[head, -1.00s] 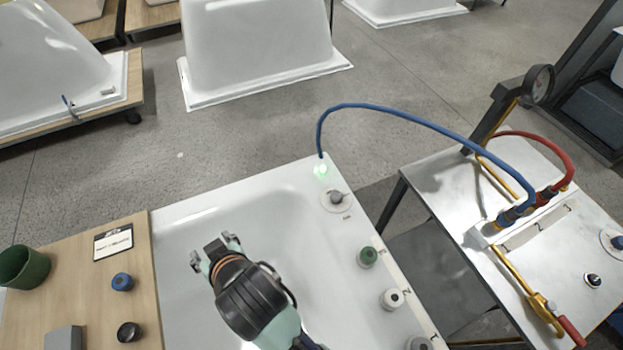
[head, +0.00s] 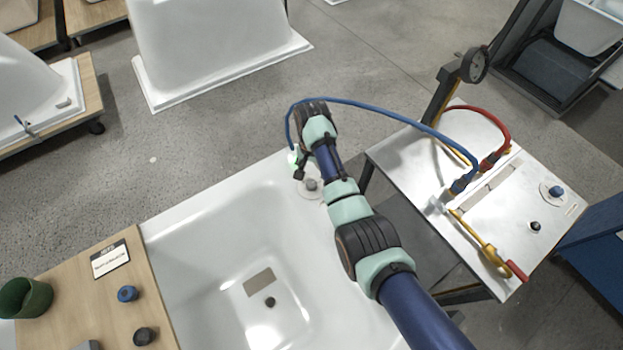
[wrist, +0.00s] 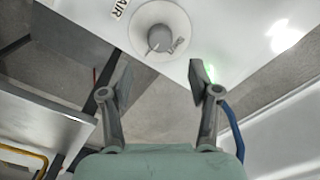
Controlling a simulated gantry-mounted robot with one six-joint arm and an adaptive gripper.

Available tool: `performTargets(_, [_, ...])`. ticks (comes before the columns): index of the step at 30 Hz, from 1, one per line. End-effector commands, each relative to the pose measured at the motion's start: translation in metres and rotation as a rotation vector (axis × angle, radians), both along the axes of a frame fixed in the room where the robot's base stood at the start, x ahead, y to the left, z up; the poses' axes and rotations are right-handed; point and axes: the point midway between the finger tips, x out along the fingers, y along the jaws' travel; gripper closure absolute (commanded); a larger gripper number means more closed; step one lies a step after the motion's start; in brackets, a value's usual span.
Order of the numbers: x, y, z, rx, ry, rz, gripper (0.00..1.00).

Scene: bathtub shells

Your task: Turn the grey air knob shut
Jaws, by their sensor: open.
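The grey air knob (head: 311,184) sits on a round white plate at the tub's far right corner, partly beside my arm. In the wrist view, the knob (wrist: 160,38) is on its plate next to a label reading AIR, with a small grey tab or pointer at its lower side. My gripper (wrist: 160,78) is open and empty. Its two fingers point toward the knob, one to each side in the picture, with the knob beyond the tips and apart from them.
A blue hose (head: 390,112) arches from the tub corner, close by my wrist, to the metal table (head: 490,215). A green light (head: 292,158) glows beside the knob. The tub basin (head: 215,240) is open. A wooden board (head: 85,290) at left holds loose caps and a green cup.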

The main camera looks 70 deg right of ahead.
Motion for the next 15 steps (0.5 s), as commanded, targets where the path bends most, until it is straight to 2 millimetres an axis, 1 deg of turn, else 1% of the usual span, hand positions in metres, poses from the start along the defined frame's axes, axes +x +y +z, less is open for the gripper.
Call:
performTargets(6, [0.000, 0.001, -0.043, 0.003, 0.002, 0.003, 0.39])
performTargets(9, [0.000, 0.001, -0.060, 0.002, 0.002, 0.003, 0.39])
performTargets(12, [0.000, 0.001, -0.071, 0.002, 0.001, 0.004, 0.39])
performTargets(15, [0.000, 0.001, -0.075, 0.000, 0.000, 0.004, 0.39])
